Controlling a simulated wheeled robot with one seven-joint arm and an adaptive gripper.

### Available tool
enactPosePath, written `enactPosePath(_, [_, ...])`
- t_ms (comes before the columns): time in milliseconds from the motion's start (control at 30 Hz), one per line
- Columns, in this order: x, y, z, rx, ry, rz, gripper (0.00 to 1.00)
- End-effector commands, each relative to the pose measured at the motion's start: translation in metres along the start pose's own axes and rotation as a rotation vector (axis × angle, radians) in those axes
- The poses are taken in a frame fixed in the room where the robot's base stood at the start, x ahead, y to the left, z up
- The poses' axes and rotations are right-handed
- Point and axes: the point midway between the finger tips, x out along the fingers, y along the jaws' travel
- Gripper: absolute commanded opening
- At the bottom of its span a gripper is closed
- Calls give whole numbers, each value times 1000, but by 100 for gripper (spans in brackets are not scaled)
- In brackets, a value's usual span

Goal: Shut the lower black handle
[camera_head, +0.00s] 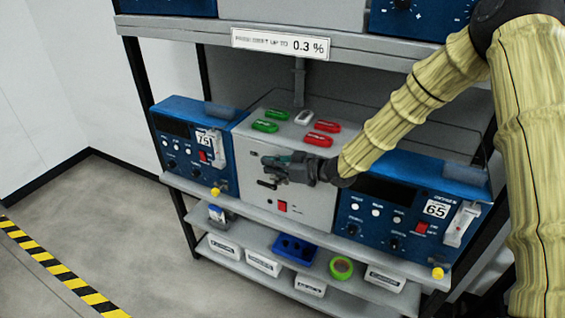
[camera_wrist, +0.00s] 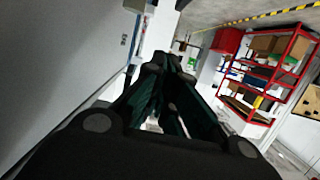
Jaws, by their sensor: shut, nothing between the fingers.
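The lower black handle (camera_head: 266,184) is a small dark piece on the light grey front panel (camera_head: 313,208) of the middle analyser. It sits just below and left of my gripper. My gripper (camera_head: 268,162) is in front of this panel, fingers pointing left, shut and empty. In the wrist view my gripper (camera_wrist: 165,62) shows dark green fingers that come together, with the light panel (camera_wrist: 75,65) close along the left. I cannot tell whether the gripper touches the handle. Part of the panel is hidden behind the gripper and arm.
Blue units flank the panel, one at the left (camera_head: 190,145) and one at the right (camera_head: 410,210). Green, red and white clips (camera_head: 320,139) lie on top. A lower shelf (camera_head: 235,262) holds white boxes, a blue tray (camera_head: 294,248) and green tape (camera_head: 341,267). The floor at left is clear.

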Motion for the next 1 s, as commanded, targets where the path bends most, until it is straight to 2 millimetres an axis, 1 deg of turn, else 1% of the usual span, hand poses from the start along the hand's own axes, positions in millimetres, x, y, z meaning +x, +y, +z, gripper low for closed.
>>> enactPosePath(67, [13, -1, -2, 0, -1, -2, 0])
enactPosePath(100, [14, 0, 2, 2, -2, 0, 0])
enactPosePath(300, [18, 0, 22, 1, -2, 0, 0])
enactPosePath(500, [21, 0, 34, 0, -1, 0, 0])
enactPosePath(700, [22, 0, 38, -1, 1, 0, 0])
enactPosePath(1000, [22, 0, 38, -1, 0, 0, 0])
